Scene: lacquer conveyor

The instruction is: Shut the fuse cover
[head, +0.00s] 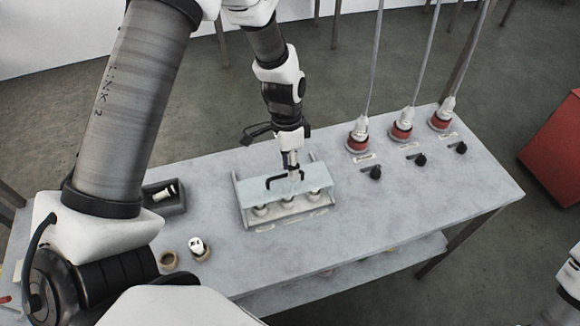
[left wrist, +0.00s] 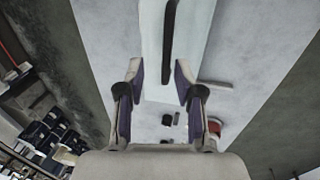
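The fuse box (head: 243,212) sits on the grey table, with several round white-topped fuses in a row along its front. Its pale, see-through cover (head: 307,181) lies above and behind the fuses and leaves them in sight. I cannot tell its exact tilt. A black handle (head: 275,183) is on the cover. My left gripper (head: 292,172) points down at the cover, close to the handle. My right gripper is out of view.
Three red-based plugs (head: 401,131) with hanging cables stand at the table's back right, with black knobs (head: 420,159) before them. A dark tray (head: 164,196) holds a white fuse at left. Another fuse (head: 198,247) and a ring (head: 168,260) are near the front. The table's right front is clear.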

